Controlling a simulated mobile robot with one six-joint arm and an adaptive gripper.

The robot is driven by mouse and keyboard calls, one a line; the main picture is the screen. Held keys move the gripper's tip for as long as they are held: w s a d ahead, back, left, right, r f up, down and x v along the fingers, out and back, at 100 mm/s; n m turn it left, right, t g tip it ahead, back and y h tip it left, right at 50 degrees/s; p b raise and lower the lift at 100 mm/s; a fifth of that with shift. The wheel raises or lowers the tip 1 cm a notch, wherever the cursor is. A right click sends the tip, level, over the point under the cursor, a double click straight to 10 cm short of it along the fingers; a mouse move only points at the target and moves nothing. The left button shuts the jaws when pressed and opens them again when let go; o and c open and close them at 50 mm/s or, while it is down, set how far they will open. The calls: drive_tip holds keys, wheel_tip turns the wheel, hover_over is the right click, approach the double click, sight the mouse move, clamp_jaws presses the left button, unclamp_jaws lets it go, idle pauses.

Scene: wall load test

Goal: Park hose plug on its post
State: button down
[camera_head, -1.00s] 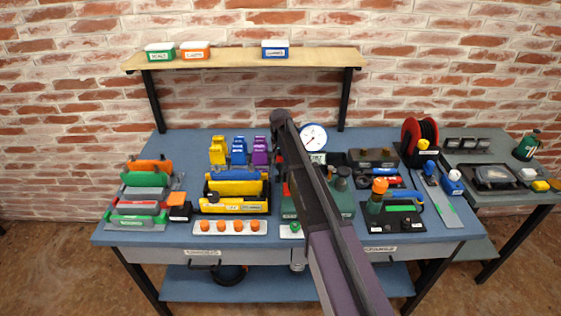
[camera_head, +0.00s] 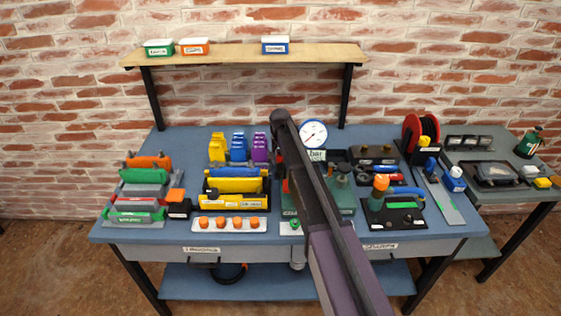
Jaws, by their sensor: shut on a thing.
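My arm (camera_head: 320,200) reaches from the bottom edge up across the middle of the bench. Its dark upper end stands left of the round white gauge (camera_head: 313,134). My gripper is hidden behind the arm, so its fingers and anything between them do not show. A dark green unit (camera_head: 345,197) with knobs on top sits on the bench, partly covered by the arm. A small red part (camera_head: 285,186) shows at the arm's left edge; I cannot tell what it is. I cannot make out the hose plug or its post.
Left of the arm stand a yellow box (camera_head: 233,203), a white strip with orange knobs (camera_head: 230,224) and a rack of coloured plates (camera_head: 143,190). To the right are an orange-topped bottle (camera_head: 379,190), a black tray (camera_head: 398,217) and a red reel (camera_head: 420,132).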

drive_tip(key=shift+f+b, duration=0.4)
drive_tip(key=shift+f, duration=0.05)
idle(0.3)
drive_tip(key=shift+c, duration=0.8)
unclamp_jaws()
drive_tip(key=shift+o, duration=0.8)
drive_tip(key=shift+r, duration=0.2)
drive_tip(key=shift+r+p, duration=3.85)
drive_tip(key=shift+p, duration=0.2)
drive_tip(key=s+d+n, duration=0.1)
drive_tip(key=s+d, duration=0.3)
drive_tip(key=s, duration=0.7)
drive_tip(key=s+d+n, duration=0.1)
drive_tip(key=s+d, duration=0.3)
drive_tip(key=s, duration=0.7)
drive_tip(key=s+d+n, duration=0.1)
drive_tip(key=s+d, duration=0.3)
drive_tip(key=s, duration=0.8)
drive_tip(key=shift+d, duration=0.3)
